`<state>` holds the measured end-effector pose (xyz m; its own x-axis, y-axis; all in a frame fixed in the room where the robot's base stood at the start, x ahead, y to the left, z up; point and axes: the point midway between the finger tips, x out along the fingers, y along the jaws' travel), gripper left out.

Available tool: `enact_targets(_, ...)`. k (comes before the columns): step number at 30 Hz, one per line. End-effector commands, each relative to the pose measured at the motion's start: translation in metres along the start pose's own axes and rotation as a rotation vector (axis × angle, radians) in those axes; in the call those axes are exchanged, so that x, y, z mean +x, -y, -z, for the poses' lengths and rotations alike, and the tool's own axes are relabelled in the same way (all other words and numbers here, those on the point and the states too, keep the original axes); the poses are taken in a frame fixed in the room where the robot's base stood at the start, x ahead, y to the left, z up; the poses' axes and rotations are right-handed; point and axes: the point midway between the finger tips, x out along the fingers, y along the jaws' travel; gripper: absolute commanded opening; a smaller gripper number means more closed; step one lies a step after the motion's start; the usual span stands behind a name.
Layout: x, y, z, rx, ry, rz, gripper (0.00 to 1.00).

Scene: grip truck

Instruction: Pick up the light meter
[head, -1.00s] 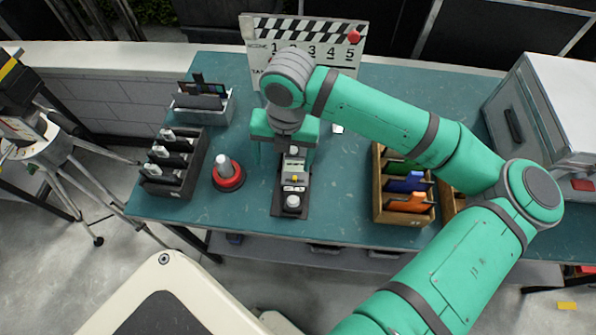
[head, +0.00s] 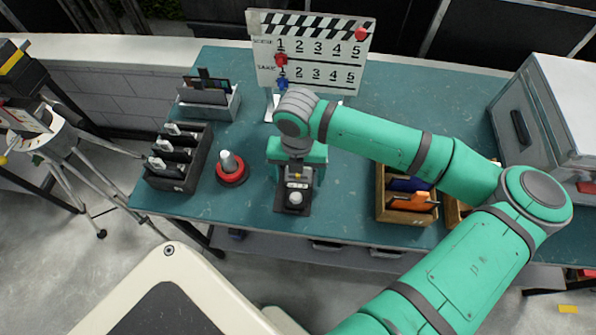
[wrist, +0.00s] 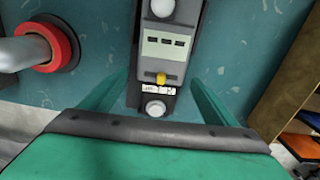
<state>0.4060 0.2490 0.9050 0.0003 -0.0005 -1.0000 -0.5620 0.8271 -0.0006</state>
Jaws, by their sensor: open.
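The light meter (head: 297,186), a slim grey unit with a yellow knob and white domes, sits in a black holder (head: 284,211) near the table's front edge. In the wrist view, the grey meter body (wrist: 164,46) shows its display panel, with one white dome at the top and another at the bottom. My gripper (head: 297,172) is over the meter and hides its back part in the head view. In the wrist view, my gripper (wrist: 159,84) is open, with a green finger on each side of the meter's lower part. I cannot tell its height.
A red-ringed metal post (head: 231,168) stands close to the left. A black slotted rack (head: 191,171) is farther left, with a grey tray (head: 222,109) behind it. A wooden bin (head: 409,216) with coloured cards is to the right. A clapperboard (head: 323,75) stands behind.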

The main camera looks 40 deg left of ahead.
Motion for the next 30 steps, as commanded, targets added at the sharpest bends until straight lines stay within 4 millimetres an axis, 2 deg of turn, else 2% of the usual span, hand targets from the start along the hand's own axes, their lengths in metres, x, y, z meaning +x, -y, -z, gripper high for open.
enact_targets(4, 0.0127, -0.0003, 0.0001, 0.000, 0.000, -0.001, 0.81)
enact_targets(11, 0.0146, -0.0010, 0.0002, -0.002, 0.000, -0.001, 0.81)
enact_targets(12, 0.0146, -0.0013, 0.0001, -0.003, 0.000, -0.001, 0.79)
enact_targets(18, 0.0144, -0.0022, 0.0000, -0.004, 0.000, 0.000, 0.31)
enact_targets(19, 0.0144, -0.0022, -0.0001, -0.004, 0.000, 0.000, 0.27)
enact_targets(30, 0.0101, -0.0020, -0.0008, -0.004, 0.002, 0.000, 0.27)
